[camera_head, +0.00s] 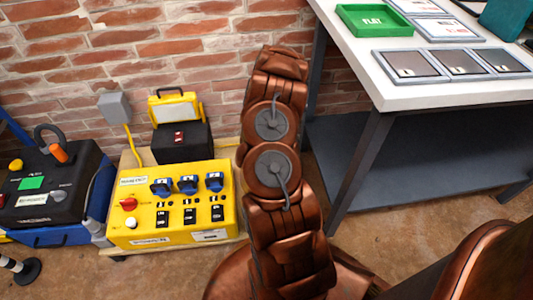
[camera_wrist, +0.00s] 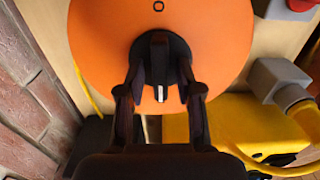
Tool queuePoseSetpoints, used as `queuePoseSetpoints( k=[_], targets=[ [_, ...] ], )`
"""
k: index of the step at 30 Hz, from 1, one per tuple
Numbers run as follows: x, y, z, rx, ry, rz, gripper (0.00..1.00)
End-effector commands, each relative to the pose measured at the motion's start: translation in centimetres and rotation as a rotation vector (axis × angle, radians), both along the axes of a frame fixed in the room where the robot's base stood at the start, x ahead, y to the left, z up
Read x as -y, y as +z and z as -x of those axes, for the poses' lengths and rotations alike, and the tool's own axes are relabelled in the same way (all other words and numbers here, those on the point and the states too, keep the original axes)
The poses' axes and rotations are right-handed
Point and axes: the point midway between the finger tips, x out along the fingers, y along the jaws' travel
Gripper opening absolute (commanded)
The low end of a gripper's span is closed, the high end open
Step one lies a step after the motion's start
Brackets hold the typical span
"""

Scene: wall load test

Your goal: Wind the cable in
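A large orange disc (camera_wrist: 100,30), which looks like a cable reel, fills the upper middle of the wrist view. A black hub with an upright black piece (camera_wrist: 160,48) sits at its centre. A short piece with a white tip shows just below. My gripper (camera_wrist: 160,72) is right at the hub, with one dark finger on each side of the black piece. Dark on dark hides whether the fingers touch it. A yellow cable (camera_wrist: 86,88) runs down past the disc's left edge. In the head view my arm hides the gripper and the disc.
A yellow control box (camera_head: 170,240) with switches stands on a low board, with a black case and yellow lamp (camera_head: 175,110) behind it. A black unit (camera_head: 45,195) is at the left. A white-topped table (camera_head: 425,95) stands at the right. A brick wall is behind.

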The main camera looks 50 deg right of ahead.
Motion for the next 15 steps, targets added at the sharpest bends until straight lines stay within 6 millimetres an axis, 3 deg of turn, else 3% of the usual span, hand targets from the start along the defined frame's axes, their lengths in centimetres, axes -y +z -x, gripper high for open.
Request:
queuePoseSetpoints(
  k=[15],
  targets=[
    [0.02, 0.62, -0.04, 0.001, -0.002, 0.000, 0.42]
  ],
)
